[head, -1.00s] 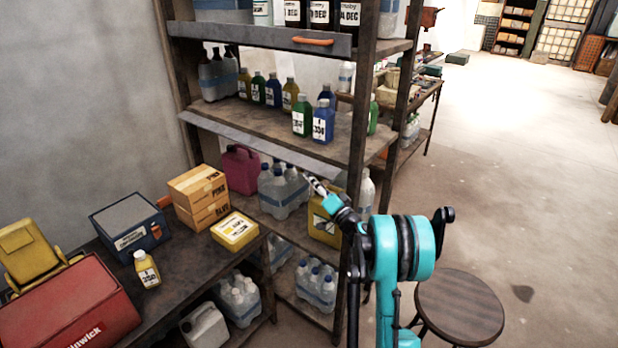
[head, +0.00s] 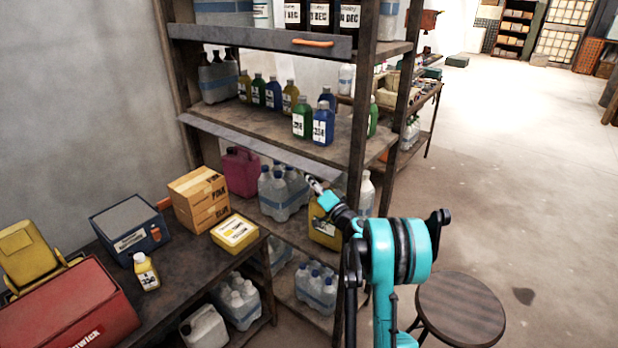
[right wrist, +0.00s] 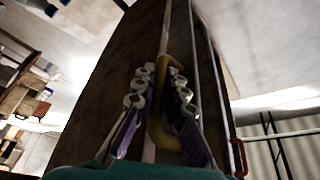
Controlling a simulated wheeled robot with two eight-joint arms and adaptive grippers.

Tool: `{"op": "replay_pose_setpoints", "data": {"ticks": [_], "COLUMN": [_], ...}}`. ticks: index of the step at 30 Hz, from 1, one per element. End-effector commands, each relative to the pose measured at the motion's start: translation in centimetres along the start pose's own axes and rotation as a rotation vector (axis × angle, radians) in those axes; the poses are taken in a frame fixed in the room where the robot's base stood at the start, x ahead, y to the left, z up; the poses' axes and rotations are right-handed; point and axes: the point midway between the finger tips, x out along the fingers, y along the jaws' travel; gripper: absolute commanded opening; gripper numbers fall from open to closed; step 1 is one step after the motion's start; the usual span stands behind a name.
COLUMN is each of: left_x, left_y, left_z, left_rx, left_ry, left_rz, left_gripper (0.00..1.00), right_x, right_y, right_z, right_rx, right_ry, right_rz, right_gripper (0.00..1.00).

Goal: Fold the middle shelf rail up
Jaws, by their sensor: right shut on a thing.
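The middle shelf rail (head: 250,144) is a long grey strip along the front edge of the middle shelf (head: 255,122). It is folded down and slopes outward from the shelf. My right gripper (head: 313,184) is at the rail's lower edge, near its right end. In the right wrist view, the right gripper (right wrist: 158,84) has its fingers on both sides of a yellowish handle (right wrist: 158,135) and is shut on it. The head view hides this handle behind the gripper. My left gripper is not in view.
The upper rail (head: 250,37) stands upright with an orange handle. Several bottles, including a blue one (head: 323,124), stand on the middle shelf near its front right. A yellow canister (head: 322,228) is below the gripper. A round stool (head: 460,306) stands at the right.

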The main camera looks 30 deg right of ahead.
Motion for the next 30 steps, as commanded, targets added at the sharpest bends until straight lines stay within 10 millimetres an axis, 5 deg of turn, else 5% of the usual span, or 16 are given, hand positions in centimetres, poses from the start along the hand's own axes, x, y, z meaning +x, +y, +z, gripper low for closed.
{"op": "replay_pose_setpoints", "data": {"ticks": [30], "left_x": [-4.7], "left_y": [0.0], "left_z": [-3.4], "left_rx": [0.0], "left_ry": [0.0], "left_rz": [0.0], "left_gripper": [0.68], "right_x": [0.4], "right_y": [-4.8], "right_z": [-1.1], "right_rx": [0.785], "right_ry": [-0.01], "right_rz": [0.34], "right_gripper": [0.0]}}
